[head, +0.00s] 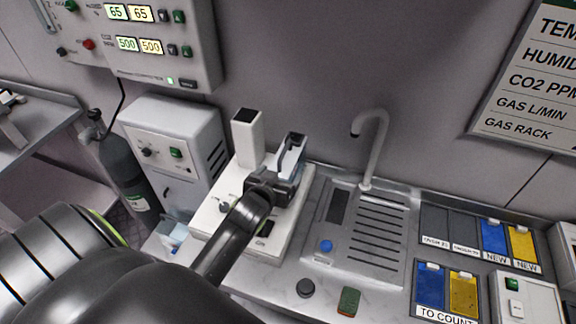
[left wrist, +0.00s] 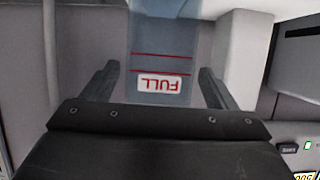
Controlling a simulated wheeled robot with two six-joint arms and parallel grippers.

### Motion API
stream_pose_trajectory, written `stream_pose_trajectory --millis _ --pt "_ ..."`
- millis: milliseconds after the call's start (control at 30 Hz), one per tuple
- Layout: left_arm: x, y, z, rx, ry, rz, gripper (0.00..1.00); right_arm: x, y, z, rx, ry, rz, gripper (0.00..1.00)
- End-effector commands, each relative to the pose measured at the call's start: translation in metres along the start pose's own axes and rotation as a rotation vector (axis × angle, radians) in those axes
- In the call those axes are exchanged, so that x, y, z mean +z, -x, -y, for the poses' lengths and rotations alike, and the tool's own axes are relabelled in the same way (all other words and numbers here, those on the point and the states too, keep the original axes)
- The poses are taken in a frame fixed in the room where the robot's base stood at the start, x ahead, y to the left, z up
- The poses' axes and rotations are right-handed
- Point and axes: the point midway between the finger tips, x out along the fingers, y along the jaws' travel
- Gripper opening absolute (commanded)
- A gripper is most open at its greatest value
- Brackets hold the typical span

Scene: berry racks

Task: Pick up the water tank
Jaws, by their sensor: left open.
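The water tank (left wrist: 160,45) is a translucent blue-grey block with red lines and a red FULL label, upside down in the left wrist view. In the head view a pale bit of it (head: 287,160) shows at the white machine (head: 215,212), mostly hidden by my gripper. My left gripper (left wrist: 157,82) is open, with one finger on each side of the tank and a gap on both sides. In the head view the left gripper (head: 290,158) is over the back right of the white machine. My right gripper is not in view.
A white column (head: 247,138) rises just left of the gripper. A sink with a curved tap (head: 371,150) lies to the right. A grey box (head: 177,145) and a gas bottle (head: 127,172) stand to the left. Coloured trays (head: 431,288) lie at the right.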

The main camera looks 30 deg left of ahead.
Motion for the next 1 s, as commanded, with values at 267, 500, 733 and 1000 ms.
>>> stream_pose_trajectory --millis 267,500,733,1000 --pt "-0.001 -0.028 -0.001 0.001 -0.001 0.000 0.80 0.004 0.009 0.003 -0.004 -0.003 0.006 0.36" --pt "0.000 -0.031 -0.001 0.001 -0.001 -0.001 0.80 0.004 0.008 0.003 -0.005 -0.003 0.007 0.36" --pt "0.000 -0.031 -0.001 0.001 -0.001 -0.001 0.59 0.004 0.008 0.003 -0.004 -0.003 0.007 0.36" --pt "0.000 -0.031 -0.001 0.001 -0.001 0.000 0.24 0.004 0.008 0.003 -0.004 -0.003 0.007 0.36"
